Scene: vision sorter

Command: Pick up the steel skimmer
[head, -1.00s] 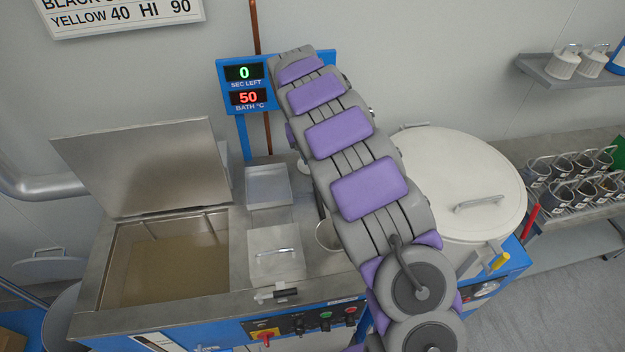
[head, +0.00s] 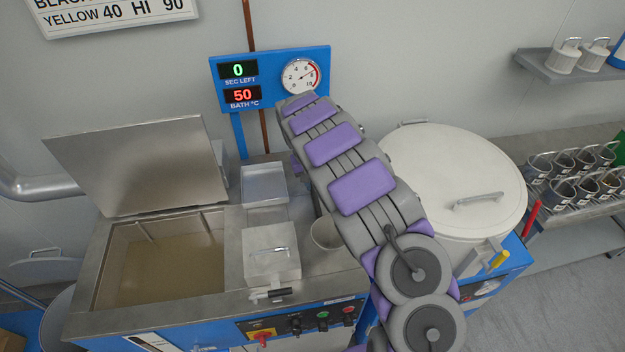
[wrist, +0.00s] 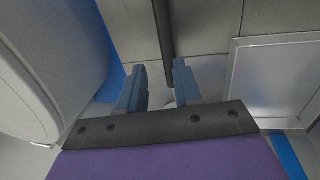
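The steel skimmer lies on the steel bench top between the small tray and the white drum. In the head view its round head (head: 325,232) shows beside my arm, and my arm covers most of its handle. In the wrist view a dark straight bar, which looks like the skimmer's handle (wrist: 163,40), runs in from the top edge. Its near end lies by the gap between my fingertips. My gripper (wrist: 159,76) is open, with a finger on either side of that line. I cannot tell whether it touches the handle. My gripper is hidden in the head view.
The white lidded drum (head: 455,165) stands close on the right. On the left are a shallow steel tray (head: 264,185), a lidded steel box (head: 271,262) and an open bath (head: 103,285) with a raised lid. A display panel with a gauge (head: 300,76) stands behind.

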